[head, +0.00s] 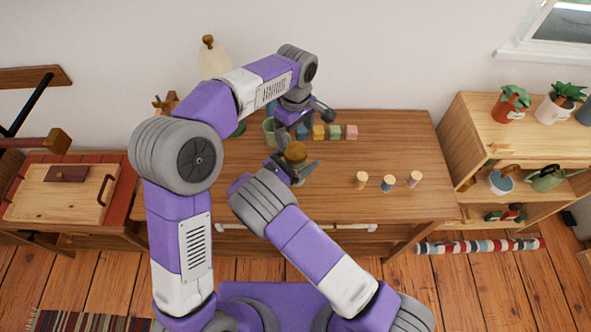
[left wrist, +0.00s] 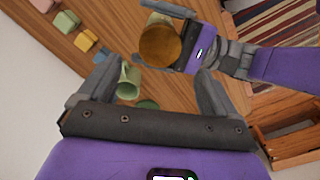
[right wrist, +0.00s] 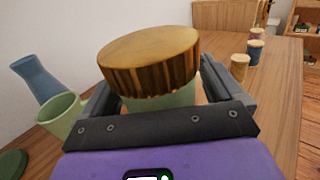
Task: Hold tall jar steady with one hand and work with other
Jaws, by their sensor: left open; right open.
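The tall jar has a pale green body (right wrist: 165,100) and a ribbed brown-gold lid (right wrist: 150,55). It stands upright on the wooden table, and its lid shows in the head view (head: 295,152) and left wrist view (left wrist: 160,45). My right gripper (head: 291,168) is open with its fingers on either side of the jar; contact cannot be told. My left gripper (head: 303,122) is open and empty, behind the jar in the head view. In the left wrist view its fingers (left wrist: 155,78) point toward the lid and a green cup (left wrist: 128,80), without holding either.
Several small coloured blocks (head: 335,132) line the table's back. A green cup (head: 268,132) and a blue vessel (right wrist: 35,77) stand left of the jar. Bare tabletop (head: 395,140) lies at the back right.

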